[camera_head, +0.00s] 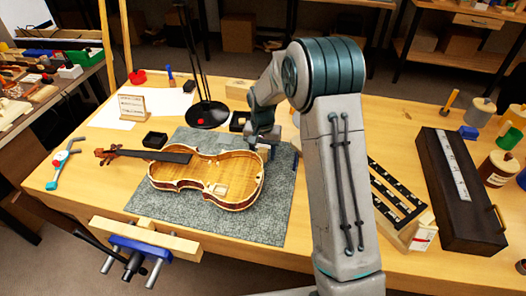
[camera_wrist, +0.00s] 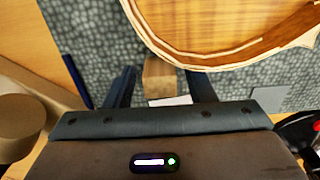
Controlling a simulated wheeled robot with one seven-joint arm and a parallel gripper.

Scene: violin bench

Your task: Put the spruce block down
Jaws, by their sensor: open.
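A small light-brown wooden block, the spruce block (camera_wrist: 159,78), lies between the two fingers of my gripper (camera_wrist: 160,73) in the wrist view, close to the rim of the violin body (camera_wrist: 225,30). The fingers are apart, with gaps on both sides of the block. It appears to rest on the grey mat (camera_wrist: 85,30); whether it touches the violin I cannot tell. In the head view my gripper (camera_head: 262,146) is low over the mat, just beyond the open violin body (camera_head: 205,182).
A white piece (camera_wrist: 171,101) shows near the gripper's palm. A black-based stand (camera_head: 207,114) and small dark trays (camera_head: 155,140) stand behind the mat. A vise (camera_head: 140,250) is at the front edge. A dark case (camera_head: 460,190) lies at the right.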

